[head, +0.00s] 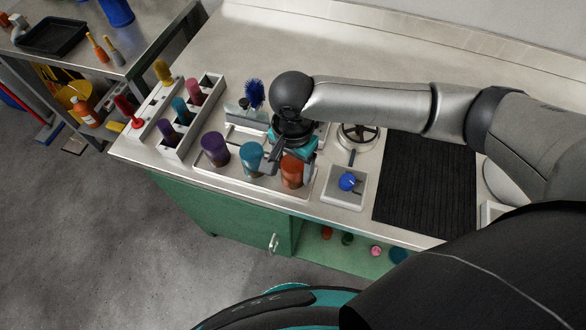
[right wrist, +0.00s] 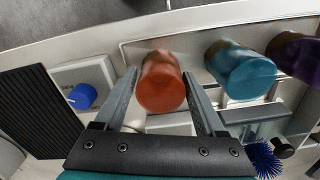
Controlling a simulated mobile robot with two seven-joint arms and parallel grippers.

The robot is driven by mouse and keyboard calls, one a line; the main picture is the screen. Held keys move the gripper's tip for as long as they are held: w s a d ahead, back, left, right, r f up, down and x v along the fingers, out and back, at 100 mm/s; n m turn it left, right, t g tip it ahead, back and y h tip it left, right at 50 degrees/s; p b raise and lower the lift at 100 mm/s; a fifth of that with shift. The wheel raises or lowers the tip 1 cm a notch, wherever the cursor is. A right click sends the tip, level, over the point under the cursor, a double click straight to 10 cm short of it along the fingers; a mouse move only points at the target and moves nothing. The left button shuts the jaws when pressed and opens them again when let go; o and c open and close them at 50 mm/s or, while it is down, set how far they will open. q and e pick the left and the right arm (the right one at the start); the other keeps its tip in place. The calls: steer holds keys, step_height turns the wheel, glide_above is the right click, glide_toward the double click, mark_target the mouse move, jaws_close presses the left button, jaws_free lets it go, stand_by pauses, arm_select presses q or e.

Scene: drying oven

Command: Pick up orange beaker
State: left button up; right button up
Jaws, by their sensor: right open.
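The orange beaker (head: 292,172) stands on a pale tray at the front of the bench, at the right end of a row with a teal beaker (head: 251,158) and a purple beaker (head: 215,149). My right gripper (head: 293,160) is above and around it, pointing down. In the right wrist view the orange beaker (right wrist: 161,82) shows between the two spread fingers of my right gripper (right wrist: 160,88), with a gap on each side. The teal beaker (right wrist: 240,70) is just outside one finger. My left gripper is not in view.
A white block with a blue knob (head: 347,182) sits right of the tray (head: 312,184). A black ribbed mat (head: 425,185) lies farther right. A rack (head: 178,137) of colored-handled items stands left. A blue brush (head: 254,95) is behind the beakers.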

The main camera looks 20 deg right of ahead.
steer(key=shift+f, duration=0.8)
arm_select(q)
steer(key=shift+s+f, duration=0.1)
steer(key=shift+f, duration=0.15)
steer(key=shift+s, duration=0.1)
arm_select(e)
steer(key=shift+c, duration=0.4)
steer(key=c, duration=0.3)
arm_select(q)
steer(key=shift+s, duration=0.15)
arm_select(e)
steer(key=c, duration=0.6)
steer(key=shift+r, duration=0.1)
